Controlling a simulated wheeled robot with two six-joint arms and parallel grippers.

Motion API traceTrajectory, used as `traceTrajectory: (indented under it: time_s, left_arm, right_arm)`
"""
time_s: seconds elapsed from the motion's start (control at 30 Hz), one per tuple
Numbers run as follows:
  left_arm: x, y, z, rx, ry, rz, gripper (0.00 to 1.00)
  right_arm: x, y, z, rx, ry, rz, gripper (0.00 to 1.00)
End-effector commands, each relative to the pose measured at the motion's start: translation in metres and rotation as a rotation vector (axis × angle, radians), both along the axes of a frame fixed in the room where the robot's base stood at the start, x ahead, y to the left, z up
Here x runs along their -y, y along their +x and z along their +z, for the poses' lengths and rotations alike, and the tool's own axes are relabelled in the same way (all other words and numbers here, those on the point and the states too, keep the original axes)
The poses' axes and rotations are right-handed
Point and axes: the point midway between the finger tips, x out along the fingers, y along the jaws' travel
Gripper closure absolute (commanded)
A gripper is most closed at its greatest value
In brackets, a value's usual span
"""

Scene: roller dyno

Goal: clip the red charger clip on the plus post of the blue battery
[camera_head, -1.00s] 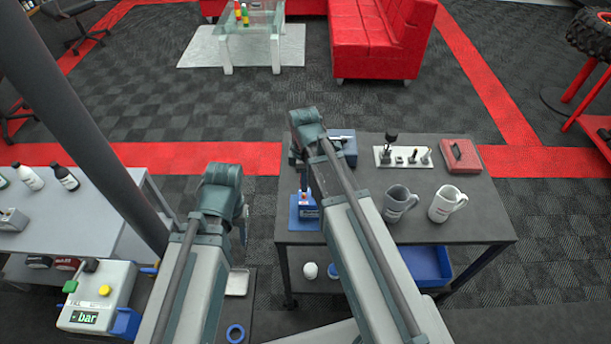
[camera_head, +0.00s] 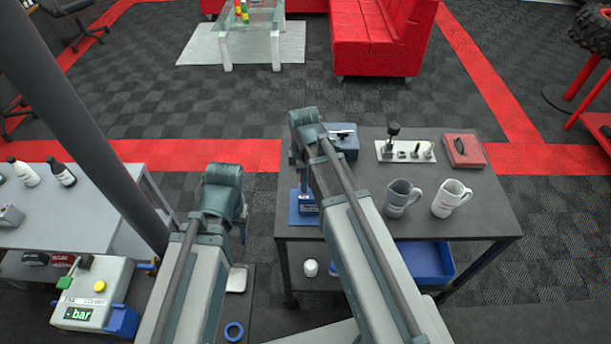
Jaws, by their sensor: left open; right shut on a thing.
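A dark blue box (camera_head: 346,146), perhaps the blue battery, stands at the back left of the dark table, partly behind my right arm; I cannot make out a plus post. A smaller blue block on a blue base (camera_head: 304,207) stands at the table's left edge. I cannot make out the red charger clip. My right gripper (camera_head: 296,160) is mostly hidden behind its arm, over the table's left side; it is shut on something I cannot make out. My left gripper (camera_head: 243,215) is open, mostly hidden behind its arm, left of the table and apart from it.
On the dark table (camera_head: 470,225) stand two mugs (camera_head: 402,198), a pale plate with several posts (camera_head: 405,151) and a red case (camera_head: 463,151). A blue tray (camera_head: 425,262) is on its lower shelf. A grey bench (camera_head: 75,215) with bottles is at the left.

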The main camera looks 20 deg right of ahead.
Motion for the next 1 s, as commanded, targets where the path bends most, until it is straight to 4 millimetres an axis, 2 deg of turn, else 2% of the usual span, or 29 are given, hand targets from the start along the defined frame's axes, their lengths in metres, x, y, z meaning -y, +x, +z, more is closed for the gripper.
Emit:
traceTrajectory:
  time_s: [1.0]
  left_arm:
    - [0.0000, -0.0001, -0.0048, 0.000, 0.000, 0.000, 0.50]
  right_arm:
    - [0.0000, 0.0001, -0.0048, 0.000, 0.000, 0.000, 1.00]
